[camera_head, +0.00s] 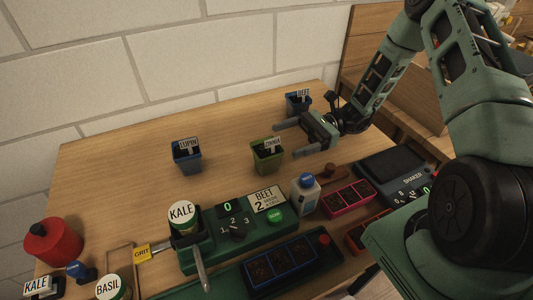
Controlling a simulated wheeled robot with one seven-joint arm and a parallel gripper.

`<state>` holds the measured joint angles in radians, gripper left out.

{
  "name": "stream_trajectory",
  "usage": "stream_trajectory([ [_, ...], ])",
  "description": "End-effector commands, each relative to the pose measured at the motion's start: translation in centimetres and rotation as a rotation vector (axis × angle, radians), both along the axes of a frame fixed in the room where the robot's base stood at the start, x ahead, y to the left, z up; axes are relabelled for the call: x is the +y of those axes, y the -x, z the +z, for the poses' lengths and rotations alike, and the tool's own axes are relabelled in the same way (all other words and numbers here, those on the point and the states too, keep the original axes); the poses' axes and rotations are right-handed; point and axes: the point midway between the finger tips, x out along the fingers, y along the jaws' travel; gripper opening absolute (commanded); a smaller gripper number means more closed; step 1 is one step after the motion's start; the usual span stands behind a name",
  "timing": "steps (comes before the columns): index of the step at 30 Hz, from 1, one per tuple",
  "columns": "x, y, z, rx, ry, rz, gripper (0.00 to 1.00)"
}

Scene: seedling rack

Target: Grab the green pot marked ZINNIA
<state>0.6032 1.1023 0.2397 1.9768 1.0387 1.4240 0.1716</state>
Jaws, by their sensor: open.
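The green pot marked ZINNIA (266,158) stands upright near the middle of the wooden bench (110,185). Its white label faces the camera. My gripper (301,138) comes in from the right, above the bench, with its two fingers spread and pointing left. It is open and empty. The pot lies to the left of and a little below the fingers in the picture. I cannot tell the exact gap, but the pot is not between the fingers.
A blue LUPIN pot (187,158) stands left of the green pot, and a dark blue BEET pot (297,103) stands behind my gripper. A green dispenser (235,245), a bottle (305,193), seedling trays and a SHAKER device (400,170) crowd the front. The back left of the bench is clear.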

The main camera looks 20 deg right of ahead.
Motion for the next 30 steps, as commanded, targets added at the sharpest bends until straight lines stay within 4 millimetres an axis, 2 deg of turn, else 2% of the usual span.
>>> stream_trajectory([
  [3,2.2,0.1,0.2,0.001,0.000,0.004,0.85],
  [11,4.3,0.1,0.1,0.000,0.001,0.001,0.85],
  [21,8.7,0.5,0.2,0.001,0.000,0.002,0.85],
  [30,9.2,0.5,0.0,-0.001,0.002,0.001,0.85],
])
